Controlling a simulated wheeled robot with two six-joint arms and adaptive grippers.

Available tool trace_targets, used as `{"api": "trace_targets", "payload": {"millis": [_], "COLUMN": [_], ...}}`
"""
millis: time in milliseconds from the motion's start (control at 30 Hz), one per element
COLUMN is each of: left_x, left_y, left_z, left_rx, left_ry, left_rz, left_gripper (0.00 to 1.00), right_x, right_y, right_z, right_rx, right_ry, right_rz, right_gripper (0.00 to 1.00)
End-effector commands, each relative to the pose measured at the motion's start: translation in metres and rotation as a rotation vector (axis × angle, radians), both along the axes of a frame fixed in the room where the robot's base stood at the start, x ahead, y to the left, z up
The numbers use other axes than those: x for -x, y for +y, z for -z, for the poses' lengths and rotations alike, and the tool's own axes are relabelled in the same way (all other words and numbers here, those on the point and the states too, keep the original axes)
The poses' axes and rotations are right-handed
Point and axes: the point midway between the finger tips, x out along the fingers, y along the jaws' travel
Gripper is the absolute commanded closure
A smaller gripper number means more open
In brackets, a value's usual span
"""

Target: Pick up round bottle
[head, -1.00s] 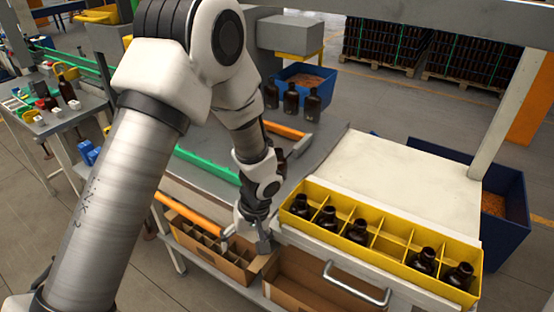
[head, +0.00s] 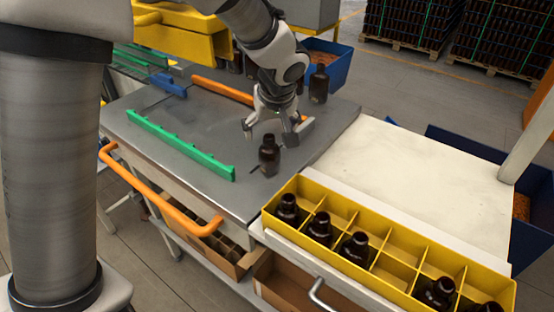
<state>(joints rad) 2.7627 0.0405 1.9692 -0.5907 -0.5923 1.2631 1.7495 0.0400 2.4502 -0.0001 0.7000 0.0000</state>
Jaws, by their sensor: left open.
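A dark brown round bottle (head: 269,158) stands upright on the grey table (head: 190,120), near its front right part. My left gripper (head: 269,132) points down with its fingers spread, just above the bottle's neck in the picture. The jaws are open and hold nothing. I cannot tell whether the fingers are directly over the bottle or a little behind it. Another dark bottle (head: 318,86) stands at the table's back edge, and one more is partly hidden behind my left arm. My right gripper is not in view.
A yellow divided crate (head: 392,287) with several dark bottles and empty compartments lies at the front right, beside a white surface (head: 410,190). A green rail (head: 180,146) and an orange bar (head: 222,90) lie on the table. Blue bins (head: 331,60) stand behind.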

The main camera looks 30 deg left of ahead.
Motion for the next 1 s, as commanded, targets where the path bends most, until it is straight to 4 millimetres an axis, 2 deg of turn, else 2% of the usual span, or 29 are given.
{"api": "trace_targets", "payload": {"millis": [67, 333, 500, 600, 767, 833, 967, 1000], "left_x": [-0.001, -0.009, -0.016, -0.019, -0.019, -0.019, -0.019, -0.019], "left_y": [0.001, 0.012, 0.022, 0.024, 0.024, 0.024, 0.024, 0.024], "left_z": [0.011, 0.041, 0.07, 0.078, 0.078, 0.078, 0.078, 0.078], "left_rx": [0.0, 0.001, 0.001, 0.002, 0.002, 0.001, 0.001, 0.001], "left_ry": [0.001, 0.005, 0.005, 0.002, 0.001, 0.001, 0.002, 0.002], "left_rz": [0.0, 0.001, 0.001, 0.001, 0.0, 0.0, 0.001, 0.001], "left_gripper": [0.13, 0.13, 0.13, 0.13, 0.13, 0.31, 0.77, 0.8], "right_x": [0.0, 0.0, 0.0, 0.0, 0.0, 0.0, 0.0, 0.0], "right_y": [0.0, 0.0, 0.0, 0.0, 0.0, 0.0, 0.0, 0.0], "right_z": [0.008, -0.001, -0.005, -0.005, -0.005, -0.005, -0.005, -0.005], "right_rx": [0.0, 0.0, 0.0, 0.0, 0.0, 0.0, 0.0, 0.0], "right_ry": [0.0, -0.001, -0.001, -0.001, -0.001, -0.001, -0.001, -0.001], "right_rz": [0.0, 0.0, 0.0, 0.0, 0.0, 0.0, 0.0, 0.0], "right_gripper": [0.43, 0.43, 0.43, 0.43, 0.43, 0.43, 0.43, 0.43]}}
